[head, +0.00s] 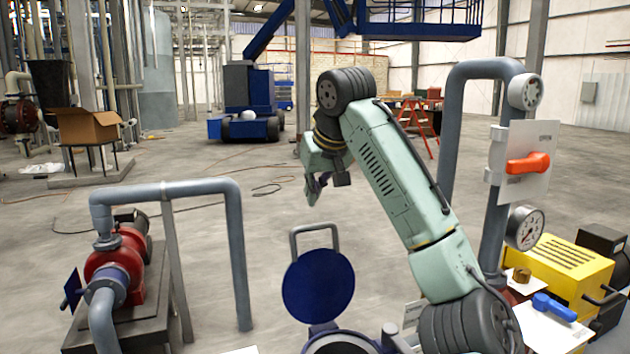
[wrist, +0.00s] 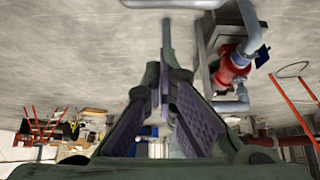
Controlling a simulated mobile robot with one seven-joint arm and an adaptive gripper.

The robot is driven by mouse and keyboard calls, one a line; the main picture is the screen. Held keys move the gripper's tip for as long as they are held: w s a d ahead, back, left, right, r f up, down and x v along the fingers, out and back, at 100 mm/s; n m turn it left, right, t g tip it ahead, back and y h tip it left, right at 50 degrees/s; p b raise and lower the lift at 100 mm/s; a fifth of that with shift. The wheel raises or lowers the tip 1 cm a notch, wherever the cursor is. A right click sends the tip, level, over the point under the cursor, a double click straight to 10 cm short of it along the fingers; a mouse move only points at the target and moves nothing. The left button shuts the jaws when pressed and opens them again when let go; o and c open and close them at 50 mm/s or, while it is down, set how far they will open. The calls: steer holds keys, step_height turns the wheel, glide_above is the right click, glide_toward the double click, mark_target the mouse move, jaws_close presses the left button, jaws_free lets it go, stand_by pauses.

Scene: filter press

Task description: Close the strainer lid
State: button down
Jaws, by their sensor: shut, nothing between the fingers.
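The strainer lid (head: 318,285) is a round dark blue disc in the head view. It stands raised, close to upright, above the strainer body (head: 341,343), whose round rim shows at the bottom edge. A grey loop handle (head: 314,229) sticks up from the lid's top edge. My gripper (head: 313,190) is above and beyond the handle, apart from it. Its fingers also show in the wrist view (wrist: 165,75), shut with nothing between them.
A grey pipe (head: 447,135) with a white panel, an orange handle (head: 528,163) and a gauge (head: 525,228) stands on the right. A red pump (head: 113,273) with grey piping is on the left. The floor behind the lid is mostly clear.

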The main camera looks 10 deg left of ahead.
steer(key=f, duration=0.1)
steer(key=f+p, duration=0.1)
steer(key=f, duration=0.1)
steer(key=f+p, duration=0.1)
steer(key=shift+s+d+f, duration=0.15)
steer(key=shift+s, duration=0.15)
steer(key=shift+f, duration=0.15)
stand_by(0.3)
